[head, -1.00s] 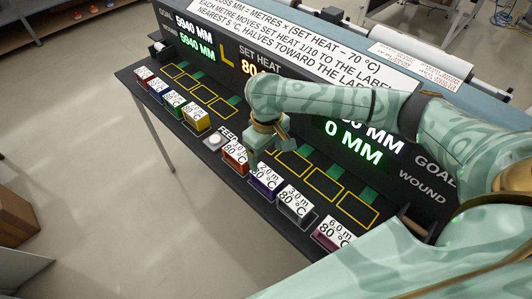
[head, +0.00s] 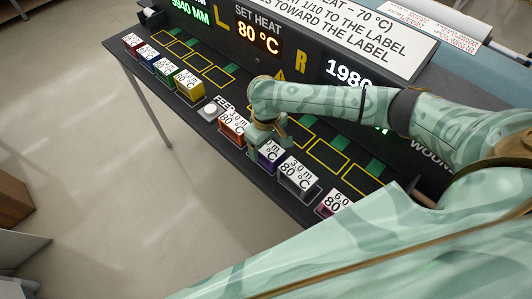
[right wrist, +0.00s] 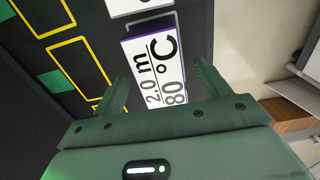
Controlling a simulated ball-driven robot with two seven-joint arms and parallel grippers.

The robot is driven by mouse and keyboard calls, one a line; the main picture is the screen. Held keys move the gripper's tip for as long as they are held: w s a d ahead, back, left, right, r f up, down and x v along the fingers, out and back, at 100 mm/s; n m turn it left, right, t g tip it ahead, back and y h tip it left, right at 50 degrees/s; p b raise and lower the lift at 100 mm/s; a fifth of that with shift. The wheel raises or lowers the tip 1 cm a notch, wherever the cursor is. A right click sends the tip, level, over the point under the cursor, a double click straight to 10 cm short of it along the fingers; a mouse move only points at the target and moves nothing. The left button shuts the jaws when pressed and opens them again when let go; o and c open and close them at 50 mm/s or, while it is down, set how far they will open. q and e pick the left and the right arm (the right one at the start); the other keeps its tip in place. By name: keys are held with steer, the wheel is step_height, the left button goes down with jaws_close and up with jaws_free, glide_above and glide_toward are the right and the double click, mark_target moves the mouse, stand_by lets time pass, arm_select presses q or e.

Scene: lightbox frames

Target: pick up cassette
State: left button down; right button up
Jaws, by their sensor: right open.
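Several labelled cassettes stand in a row along the near edge of a black bench. The purple cassette (head: 267,157), marked 2.0 m and 80 °C, is partly hidden by my right gripper (head: 269,137) in the head view. The right wrist view shows this cassette (right wrist: 158,70) between the two spread fingers, with visible gaps at the sides. My right gripper is open above it; I cannot tell how far down the fingertips reach. An orange cassette (head: 232,128) and a grey one (head: 298,176) stand on either side. My left gripper is not in view.
A magenta cassette (head: 333,203) is at the row's right end. Red, blue, green and yellow cassettes (head: 188,84) stand at the left, beyond a round white feed button (head: 208,112). Yellow-outlined empty slots (head: 327,155) lie behind. A display panel with signs rises at the back.

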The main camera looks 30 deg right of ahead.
mark_target(266, 146)
step_height(266, 146, down, 3)
steer(key=shift+f+b, duration=0.1)
steer(key=shift+b, duration=0.35)
steer(key=c, duration=1.1)
steer(key=shift+c, duration=0.2)
